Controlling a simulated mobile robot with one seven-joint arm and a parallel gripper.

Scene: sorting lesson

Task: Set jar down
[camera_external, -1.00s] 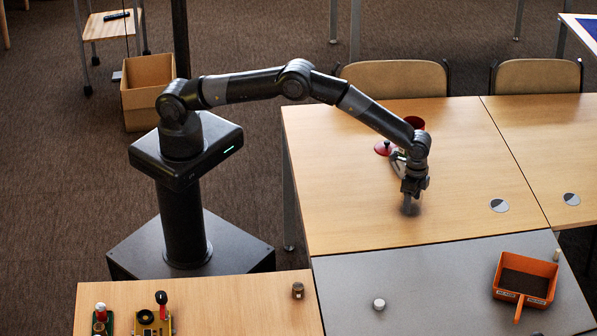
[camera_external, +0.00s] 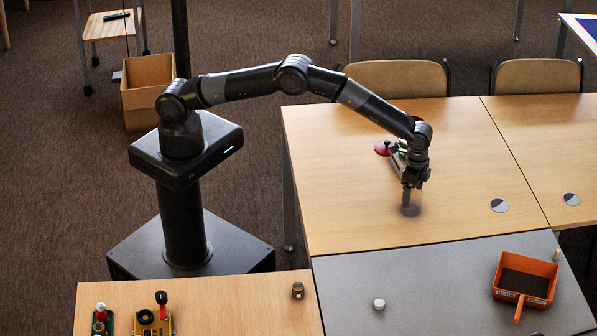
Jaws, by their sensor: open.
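My gripper (camera_external: 407,190) points down, directly over the jar. It is open, with its fingertips close to the top of the jar. Whether the fingers still touch the jar is too small to tell.
A red lid-like item (camera_external: 382,148) lies behind my gripper, with a partly hidden item beside it. A grey disc (camera_external: 499,205) lies to the right. The grey table in front holds a white cylinder (camera_external: 379,304) and an orange scoop (camera_external: 525,270). Bare wood lies left of the jar.

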